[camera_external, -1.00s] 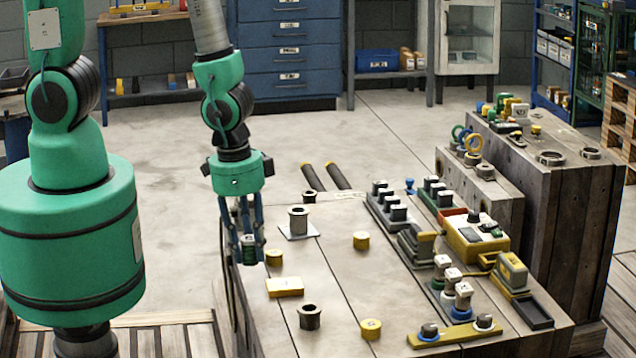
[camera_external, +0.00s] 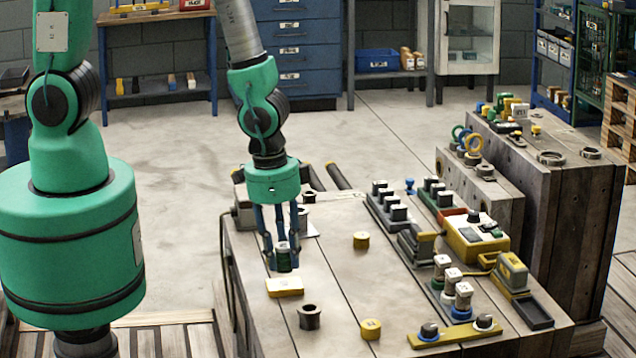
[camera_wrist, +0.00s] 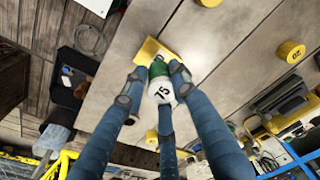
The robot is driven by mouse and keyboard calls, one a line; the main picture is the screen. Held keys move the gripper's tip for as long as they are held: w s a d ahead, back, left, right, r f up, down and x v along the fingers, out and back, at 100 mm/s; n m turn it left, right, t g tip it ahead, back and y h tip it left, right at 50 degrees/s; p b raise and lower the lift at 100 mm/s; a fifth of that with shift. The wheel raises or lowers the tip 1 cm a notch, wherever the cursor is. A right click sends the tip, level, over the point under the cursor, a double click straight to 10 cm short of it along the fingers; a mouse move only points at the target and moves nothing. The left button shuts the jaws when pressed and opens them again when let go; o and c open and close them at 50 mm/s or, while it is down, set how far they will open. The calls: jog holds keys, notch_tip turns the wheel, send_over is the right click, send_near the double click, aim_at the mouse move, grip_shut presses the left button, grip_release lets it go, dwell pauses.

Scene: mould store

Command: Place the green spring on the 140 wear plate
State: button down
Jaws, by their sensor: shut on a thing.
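My gripper (camera_external: 281,264) is shut on the green spring (camera_external: 282,250) above the near left part of the wooden bench top. In the wrist view my gripper's blue fingers (camera_wrist: 155,78) close around the green spring (camera_wrist: 158,69), whose white end reads 15. A flat yellow plate (camera_external: 284,287) lies just in front of the spring; in the wrist view the yellow plate (camera_wrist: 150,52) shows beyond the spring's far end, partly covered. No 140 label is readable, so I cannot tell whether this is the wear plate. The spring appears apart from it.
A dark bush (camera_external: 309,316) and yellow discs (camera_external: 361,240) (camera_external: 371,328) stand on the bench top (camera_external: 335,285). A taller grey bush on a plate is partly hidden behind my fingers. Several blocks and knobs (camera_external: 462,295) crowd the right side. The middle is largely clear.

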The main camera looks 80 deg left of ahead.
aim_at(283, 266)
jog(key=shift+f+b, duration=0.4)
jog(key=shift+f, duration=1.05)
jog(key=shift+f, duration=0.1)
jog(key=c, duration=1.4)
grip_release()
jog(key=r+p, duration=0.1)
jog(key=r, duration=0.3)
jog(key=r+p, duration=0.1)
jog(key=r, duration=0.3)
jog(key=s+r+p, duration=0.1)
jog(key=r, duration=0.3)
jog(key=shift+s+a+r, duration=0.1)
jog(key=shift+r, duration=0.1)
